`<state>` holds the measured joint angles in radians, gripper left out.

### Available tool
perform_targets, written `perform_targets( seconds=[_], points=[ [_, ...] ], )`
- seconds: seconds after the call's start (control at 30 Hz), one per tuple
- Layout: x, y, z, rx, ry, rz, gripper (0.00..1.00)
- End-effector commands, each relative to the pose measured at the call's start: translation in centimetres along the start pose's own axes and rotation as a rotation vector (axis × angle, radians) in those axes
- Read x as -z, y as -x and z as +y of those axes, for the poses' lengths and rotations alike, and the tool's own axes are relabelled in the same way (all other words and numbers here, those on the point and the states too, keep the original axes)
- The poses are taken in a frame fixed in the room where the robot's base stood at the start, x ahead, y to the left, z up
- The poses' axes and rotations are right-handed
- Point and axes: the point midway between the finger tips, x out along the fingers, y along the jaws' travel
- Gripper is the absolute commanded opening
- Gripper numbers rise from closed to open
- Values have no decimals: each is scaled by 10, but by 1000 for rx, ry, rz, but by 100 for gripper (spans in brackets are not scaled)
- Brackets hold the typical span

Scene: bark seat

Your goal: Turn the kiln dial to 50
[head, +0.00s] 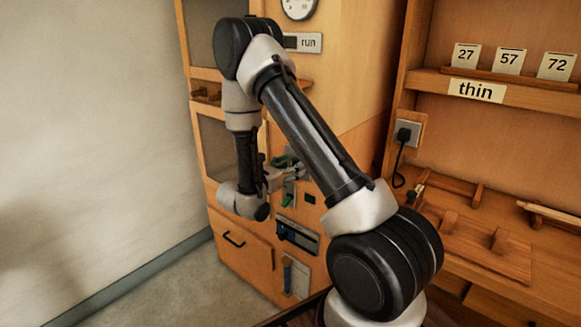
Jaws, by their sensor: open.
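A round white-faced dial or gauge (298,7) with a dark rim is on the wooden cabinet, cut off by the top edge of the head view. I cannot read its setting or tell whether it is the kiln dial. My gripper (287,172) is open at the cabinet front, well below that gauge. It is close to a grey plate with a green part (287,200). I cannot tell whether it touches anything there. My arm hides part of the cabinet front, and no number 50 is visible.
A "run" label (309,42) is on the cabinet. Below my gripper are a blue-and-grey panel (297,236) and a drawer (243,247). At right, a shelf holds cards 27 (466,55), 57 (509,61) and 72 (556,66), above a wooden bench. Floor at left is clear.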

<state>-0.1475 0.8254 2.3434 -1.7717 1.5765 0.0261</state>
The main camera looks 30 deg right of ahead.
Motion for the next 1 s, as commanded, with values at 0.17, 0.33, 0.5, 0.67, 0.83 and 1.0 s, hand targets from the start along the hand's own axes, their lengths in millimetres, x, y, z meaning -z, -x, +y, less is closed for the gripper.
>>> perform_targets(
  seconds=[0.17,0.33,0.5,0.67,0.83,1.0],
  points=[
    [0,0,0,0,0,0,39],
    [0,0,0,0,0,0,14],
    [0,0,0,0,-6,0,14],
    [0,0,0,0,-39,0,14],
    [0,0,-1,0,-124,0,14],
    [0,0,-1,0,-260,0,14]
  ],
)
